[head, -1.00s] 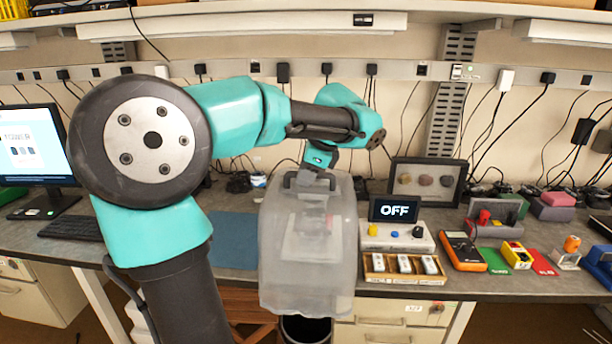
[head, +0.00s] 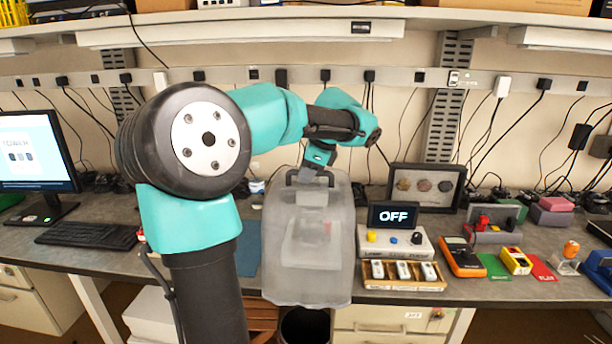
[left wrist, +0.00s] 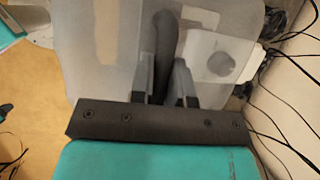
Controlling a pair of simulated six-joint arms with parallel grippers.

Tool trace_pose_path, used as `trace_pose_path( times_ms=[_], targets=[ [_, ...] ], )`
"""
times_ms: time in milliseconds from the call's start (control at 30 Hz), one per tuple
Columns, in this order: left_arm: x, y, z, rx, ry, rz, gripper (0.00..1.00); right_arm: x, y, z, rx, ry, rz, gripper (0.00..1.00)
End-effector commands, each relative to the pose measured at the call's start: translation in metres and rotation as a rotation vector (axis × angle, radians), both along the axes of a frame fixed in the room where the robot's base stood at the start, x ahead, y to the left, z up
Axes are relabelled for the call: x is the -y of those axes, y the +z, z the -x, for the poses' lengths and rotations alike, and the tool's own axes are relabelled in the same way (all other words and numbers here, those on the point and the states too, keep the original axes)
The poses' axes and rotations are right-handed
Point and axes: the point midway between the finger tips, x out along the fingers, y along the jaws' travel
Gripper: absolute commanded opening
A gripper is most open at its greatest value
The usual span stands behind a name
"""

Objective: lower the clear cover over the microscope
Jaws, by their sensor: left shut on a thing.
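The clear cover (head: 305,265) is a frosted, box-like hood with a dark handle on top, near the middle of the head view. My left gripper (head: 314,176) is shut on that handle (left wrist: 167,45), with a finger on each side of it in the left wrist view. The cover hangs upright below the gripper, and its lower edge shows in front of the bench's front edge. A pale, blurred shape shows through its wall; I cannot tell whether this is the microscope. My right gripper is not in view.
Right of the cover on the bench (head: 340,296) stand a box with an OFF display (head: 393,216), a wooden tray (head: 376,284) of small white items and an orange meter (head: 462,257). A framed case (head: 425,185) stands behind. A monitor and keyboard (head: 88,233) are left.

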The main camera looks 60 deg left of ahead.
Motion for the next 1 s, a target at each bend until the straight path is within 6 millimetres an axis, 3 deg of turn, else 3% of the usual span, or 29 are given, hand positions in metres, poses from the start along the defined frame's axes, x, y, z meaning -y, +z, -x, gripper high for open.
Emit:
trace_pose_path(
  times_ms=[567,1000],
  targets=[
    [-0.008,0.0,-0.005,0.001,0.001,-0.001,0.0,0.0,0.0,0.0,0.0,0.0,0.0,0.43],
    [-0.026,0.0,-0.017,0.001,0.001,-0.001,0.0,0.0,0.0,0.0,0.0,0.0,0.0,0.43]
  ],
)
